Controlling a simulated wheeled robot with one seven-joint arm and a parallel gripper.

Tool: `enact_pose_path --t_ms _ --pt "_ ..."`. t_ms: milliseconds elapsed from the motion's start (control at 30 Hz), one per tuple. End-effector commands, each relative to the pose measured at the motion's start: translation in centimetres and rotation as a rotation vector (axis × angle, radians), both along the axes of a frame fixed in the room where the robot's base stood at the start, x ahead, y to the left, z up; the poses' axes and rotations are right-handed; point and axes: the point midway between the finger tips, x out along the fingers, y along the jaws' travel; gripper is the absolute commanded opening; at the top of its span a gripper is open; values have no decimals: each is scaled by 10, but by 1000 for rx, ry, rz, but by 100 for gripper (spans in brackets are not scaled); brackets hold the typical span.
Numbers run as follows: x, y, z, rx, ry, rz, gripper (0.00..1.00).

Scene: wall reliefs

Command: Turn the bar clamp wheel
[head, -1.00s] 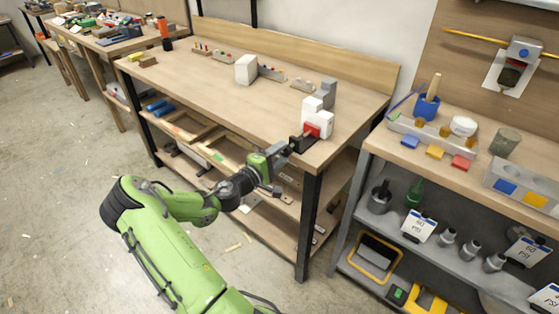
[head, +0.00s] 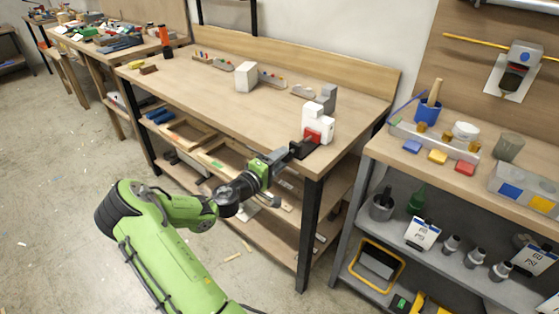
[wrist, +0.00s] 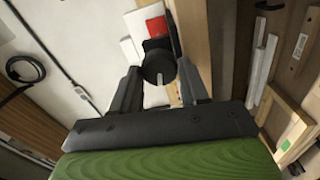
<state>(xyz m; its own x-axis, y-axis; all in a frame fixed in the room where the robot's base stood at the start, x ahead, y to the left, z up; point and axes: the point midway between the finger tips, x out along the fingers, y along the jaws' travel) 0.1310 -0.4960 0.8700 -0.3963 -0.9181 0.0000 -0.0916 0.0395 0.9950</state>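The bar clamp stands at the near right corner of the workbench, with a white body (head: 318,120), a red part (head: 313,136) and a black lower part (head: 304,147). In the wrist view its round black wheel (wrist: 159,67) faces me, with the red part (wrist: 157,26) beyond it. My gripper (wrist: 158,72) is open, with one finger on each side of the wheel; I cannot tell whether either finger touches it. In the head view my gripper (head: 287,155) reaches the clamp at the bench edge, and the wheel is hidden there.
The wooden workbench (head: 200,80) has a white block (head: 246,76) and a grey stepped block (head: 328,97) on it. Open shelves with wooden frames (head: 190,132) lie below. A second bench (head: 385,150) with small items stands at right.

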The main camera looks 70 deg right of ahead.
Motion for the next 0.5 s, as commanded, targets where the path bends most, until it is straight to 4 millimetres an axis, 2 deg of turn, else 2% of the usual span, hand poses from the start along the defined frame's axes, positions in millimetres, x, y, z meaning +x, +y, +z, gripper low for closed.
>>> enact_pose_path --t_ms 33,167,400,500 --pt "0 0 -1 4 -1 -1 52" --pt "0 0 -1 2 0 -1 70" --pt "0 0 0 1 1 0 70" --pt "4 7 0 2 1 2 70"
